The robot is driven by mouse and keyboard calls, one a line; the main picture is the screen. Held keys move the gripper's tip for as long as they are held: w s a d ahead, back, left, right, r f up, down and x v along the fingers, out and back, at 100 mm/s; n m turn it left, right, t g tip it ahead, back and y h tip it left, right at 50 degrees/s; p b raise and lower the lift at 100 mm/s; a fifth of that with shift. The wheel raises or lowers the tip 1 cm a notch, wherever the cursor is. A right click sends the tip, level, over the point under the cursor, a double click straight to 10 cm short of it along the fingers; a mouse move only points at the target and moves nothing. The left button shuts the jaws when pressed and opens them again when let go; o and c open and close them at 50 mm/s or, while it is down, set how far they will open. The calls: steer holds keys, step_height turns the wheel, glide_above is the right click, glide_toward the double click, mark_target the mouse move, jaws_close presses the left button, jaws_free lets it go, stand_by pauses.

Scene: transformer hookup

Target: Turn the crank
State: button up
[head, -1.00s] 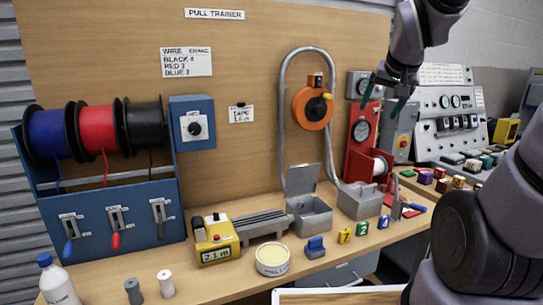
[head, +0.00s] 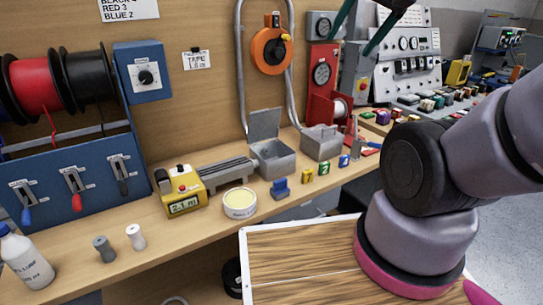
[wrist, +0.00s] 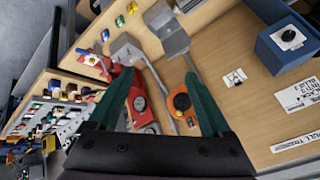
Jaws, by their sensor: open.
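I cannot tell for sure which part is the crank. An orange reel (head: 268,52) with a yellow knob hangs on the wooden panel in the head view; it also shows in the wrist view (wrist: 180,103). To its right stands a red puller (head: 322,85) with a round gauge and a pale drum, seen in the wrist view too (wrist: 138,108). My gripper (head: 350,45) is open at the top of the head view, its green fingers partly cut off. In the wrist view my gripper (wrist: 158,74) is empty, its fingers apart, with the reel and puller beyond.
The bench holds a yellow meter (head: 182,190), a lubricant tub (head: 240,204), an open grey box (head: 273,158) and several small coloured blocks. A blue wire rack (head: 75,175) is at left. A wood-topped surface (head: 295,268) lies in front. A control desk (head: 420,105) stands at right.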

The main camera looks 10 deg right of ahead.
steer(key=w+d+t+h, duration=0.2)
steer(key=w+d, duration=0.2)
steer(key=w, duration=0.9)
steer(key=n+t+y, duration=0.2)
steer(key=n+t, duration=0.2)
steer(key=t, duration=0.2)
glide_toward(280, 52)
steer(key=s+d+r, duration=0.3)
steer(key=d, duration=0.5)
steer(key=w+a+f+n+y, duration=0.1)
steer(key=w+a+f, duration=0.1)
steer(key=w+a, duration=0.1)
steer(key=w+a+f+n+t+y, duration=0.1)
steer(key=w+a+y, duration=0.1)
steer(key=w, duration=0.3)
steer(key=w+a+f+n+y, duration=0.1)
steer(key=w+a+f+y, duration=0.1)
steer(key=w+a, duration=0.2)
steer(key=shift+w+a+f, duration=0.1)
steer(key=shift+w+f, duration=0.15)
steer(key=shift+f, duration=0.05)
jaws_close()
